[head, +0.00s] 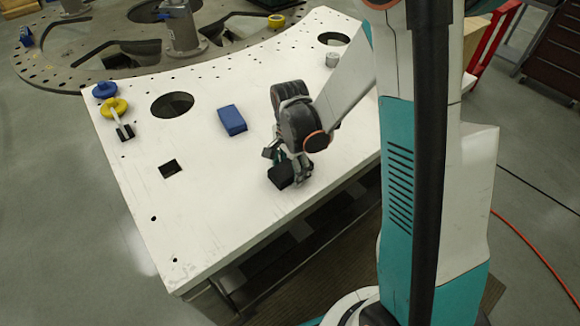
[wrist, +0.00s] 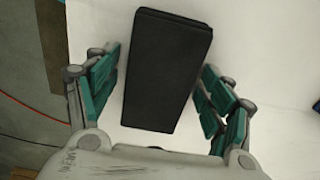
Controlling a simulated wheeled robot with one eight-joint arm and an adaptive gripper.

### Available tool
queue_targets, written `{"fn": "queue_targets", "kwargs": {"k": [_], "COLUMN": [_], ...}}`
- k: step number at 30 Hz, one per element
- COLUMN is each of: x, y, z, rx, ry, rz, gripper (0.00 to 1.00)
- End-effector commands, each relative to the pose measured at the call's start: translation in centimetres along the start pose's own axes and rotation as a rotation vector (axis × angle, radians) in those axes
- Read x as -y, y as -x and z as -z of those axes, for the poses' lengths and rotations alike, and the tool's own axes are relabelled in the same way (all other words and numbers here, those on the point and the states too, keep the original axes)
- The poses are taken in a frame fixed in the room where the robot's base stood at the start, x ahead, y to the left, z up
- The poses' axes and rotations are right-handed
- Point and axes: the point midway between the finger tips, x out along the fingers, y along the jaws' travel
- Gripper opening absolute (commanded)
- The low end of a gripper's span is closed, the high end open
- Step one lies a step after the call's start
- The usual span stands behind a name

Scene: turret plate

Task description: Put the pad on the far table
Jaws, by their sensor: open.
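A black rectangular pad (wrist: 167,70) lies on the white table (head: 200,210) near its front edge; it also shows in the head view (head: 281,176), partly hidden by my gripper (head: 287,162). In the wrist view my gripper (wrist: 160,88) is open, with its teal-padded fingers on either side of the pad and a gap on both sides. The pad looks slightly turned between the fingers. Beyond the white table is a round, brownish-grey plate table (head: 110,65) with cutouts and many small holes.
A blue block (head: 232,120) lies on the white table left of my gripper. A yellow-and-white tool (head: 116,110) and a blue disc (head: 104,90) sit at its left edge. Metal posts (head: 184,35) stand on the round plate.

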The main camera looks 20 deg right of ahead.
Motion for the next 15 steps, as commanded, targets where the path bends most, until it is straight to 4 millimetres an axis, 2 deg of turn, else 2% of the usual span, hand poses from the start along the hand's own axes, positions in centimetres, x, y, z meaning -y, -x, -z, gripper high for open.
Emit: {"fn": "queue_targets", "kwargs": {"k": [5,15], "x": [0.0,-0.1], "y": [2.2,9.3], "z": [0.0,0.0], "rx": [0.0,0.0], "ry": [0.0,0.0], "rz": [0.0,0.0], "gripper": [0.74,0.74]}}
